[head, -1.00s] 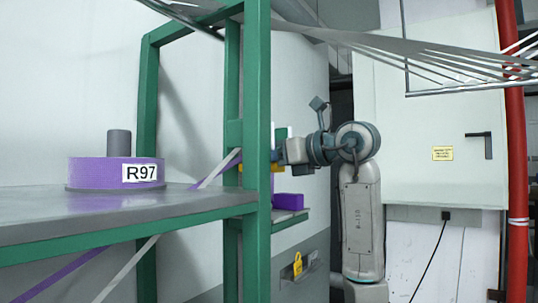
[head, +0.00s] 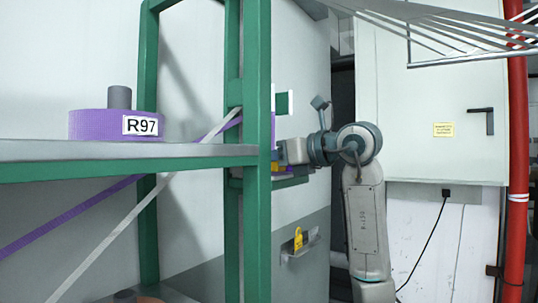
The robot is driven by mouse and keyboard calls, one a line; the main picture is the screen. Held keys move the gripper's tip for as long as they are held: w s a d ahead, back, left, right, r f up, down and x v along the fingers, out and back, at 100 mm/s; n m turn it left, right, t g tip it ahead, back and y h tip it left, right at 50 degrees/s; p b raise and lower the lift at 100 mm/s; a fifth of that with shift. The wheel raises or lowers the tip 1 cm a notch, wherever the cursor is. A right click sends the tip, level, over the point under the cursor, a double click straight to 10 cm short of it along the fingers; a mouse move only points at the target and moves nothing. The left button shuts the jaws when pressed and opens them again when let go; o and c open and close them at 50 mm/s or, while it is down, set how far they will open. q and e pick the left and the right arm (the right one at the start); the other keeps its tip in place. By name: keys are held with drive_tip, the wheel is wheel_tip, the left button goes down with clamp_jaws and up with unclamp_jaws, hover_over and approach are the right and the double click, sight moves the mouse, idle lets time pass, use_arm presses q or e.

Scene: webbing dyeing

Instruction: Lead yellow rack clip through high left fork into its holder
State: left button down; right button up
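One arm of mine, the right, comes in from the right. Its gripper (head: 288,151) points left at the green rack's front post, and the post partly hides its tips. A small yellow piece (head: 284,169) shows just below the gripper, beside the post; I cannot tell whether it is held. A white-and-green upright piece (head: 282,103) stands above the gripper at the post. A purple strap (head: 75,213) and a grey strap (head: 125,222) slant up from the lower left to the post. My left gripper is not in view.
A purple roll labelled R97 (head: 98,125) sits on the grey shelf (head: 190,150). A small ledge (head: 287,182) lies under the gripper. Another yellow object (head: 299,238) is on a wall bracket. A red pipe (head: 518,150) stands at the right.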

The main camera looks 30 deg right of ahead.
drive_tip(key=shift+f, duration=0.2)
drive_tip(key=o, duration=1.1)
drive_tip(key=shift+s, duration=0.1)
drive_tip(key=shift+s+d+b, duration=0.2)
drive_tip(key=shift+s+b, duration=0.05)
drive_tip(key=shift+b, duration=0.1)
drive_tip(key=b+v, duration=0.3)
drive_tip(key=v, duration=0.7)
drive_tip(key=shift+b, duration=0.35)
